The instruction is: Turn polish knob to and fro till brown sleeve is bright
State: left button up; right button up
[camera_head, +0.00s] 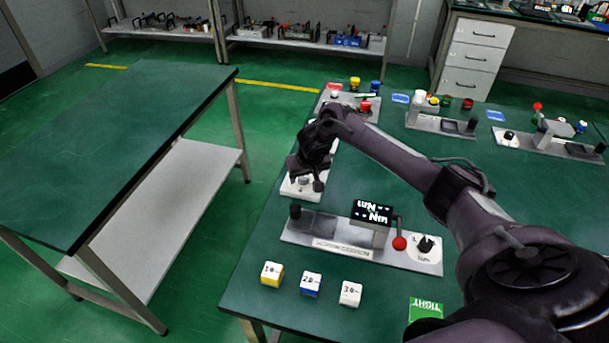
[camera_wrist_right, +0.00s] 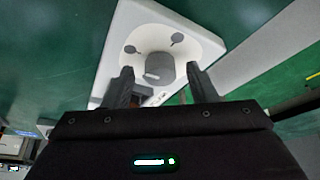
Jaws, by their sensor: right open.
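My right gripper (camera_head: 306,174) is at the end of the arm that reaches across the table to its left side. It is open above a white device (camera_head: 289,189). In the right wrist view a grey round knob (camera_wrist_right: 158,69) stands on the white device's rounded plate (camera_wrist_right: 195,48), with a dark mark on either side. The knob appears between the open fingertips (camera_wrist_right: 160,72), with a gap at both sides. I cannot make out a brown sleeve; my gripper and arm cover part of the device. My left gripper is not in view.
Nearer on the table is a device with a display (camera_head: 372,212) and a red-balled lever (camera_head: 399,243). Yellow (camera_head: 271,274), blue (camera_head: 311,284) and white (camera_head: 350,294) blocks stand in front. More devices stand behind. A second table (camera_head: 110,150) is at left, across a floor gap.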

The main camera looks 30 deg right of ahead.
jog(key=c, duration=1)
jog(key=shift+n, duration=0.3)
